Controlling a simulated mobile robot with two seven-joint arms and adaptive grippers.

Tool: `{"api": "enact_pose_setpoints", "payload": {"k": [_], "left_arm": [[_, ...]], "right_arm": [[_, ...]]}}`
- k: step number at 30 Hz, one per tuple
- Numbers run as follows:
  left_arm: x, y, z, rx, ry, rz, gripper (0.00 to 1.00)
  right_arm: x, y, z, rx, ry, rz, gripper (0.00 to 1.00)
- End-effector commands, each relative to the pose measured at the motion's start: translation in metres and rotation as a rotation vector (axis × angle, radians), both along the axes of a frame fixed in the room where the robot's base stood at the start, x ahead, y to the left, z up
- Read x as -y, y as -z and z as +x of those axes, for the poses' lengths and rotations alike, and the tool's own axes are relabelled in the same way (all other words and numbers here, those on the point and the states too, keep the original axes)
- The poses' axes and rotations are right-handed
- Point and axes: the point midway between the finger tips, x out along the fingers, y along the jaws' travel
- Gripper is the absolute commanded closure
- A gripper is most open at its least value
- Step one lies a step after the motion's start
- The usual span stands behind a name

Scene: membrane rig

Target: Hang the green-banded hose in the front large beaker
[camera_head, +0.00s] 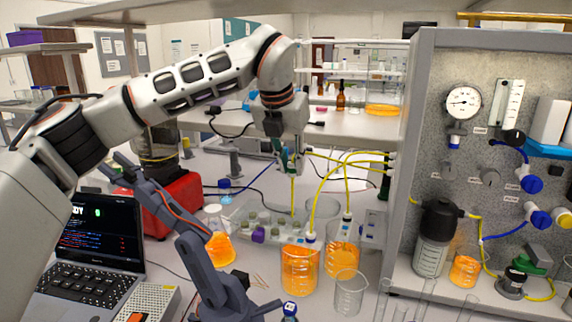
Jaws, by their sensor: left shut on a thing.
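My left gripper (289,168) points down above the back of the bench and is shut on a yellow hose (293,195). Some green shows at the fingers; I take this to be the green-banded hose, but the band is too small to make out clearly. My right gripper is not in view.
A small empty beaker (350,293) stands right of the front beaker. A rack with vials (262,232) and an orange flask (219,246) stand to the left. A small dark grey jointed arm (205,260) stands beside the laptop (98,240). The rig panel (440,130) bounds the right.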

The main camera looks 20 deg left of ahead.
Motion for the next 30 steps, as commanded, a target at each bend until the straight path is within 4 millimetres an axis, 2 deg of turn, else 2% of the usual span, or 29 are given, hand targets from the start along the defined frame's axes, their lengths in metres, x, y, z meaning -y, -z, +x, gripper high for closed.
{"api": "enact_pose_setpoints", "payload": {"k": [7, 15, 30], "left_arm": [[-0.001, 0.003, 0.0, 0.002, -0.005, -0.001, 1.0], [-0.001, 0.019, 0.0, 0.001, -0.005, 0.0, 1.0], [-0.001, 0.052, 0.0, 0.002, -0.005, -0.002, 1.0]], "right_arm": [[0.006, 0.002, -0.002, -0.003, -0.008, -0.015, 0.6], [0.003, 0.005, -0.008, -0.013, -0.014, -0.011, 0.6], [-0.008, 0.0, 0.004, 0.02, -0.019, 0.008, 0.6]]}}
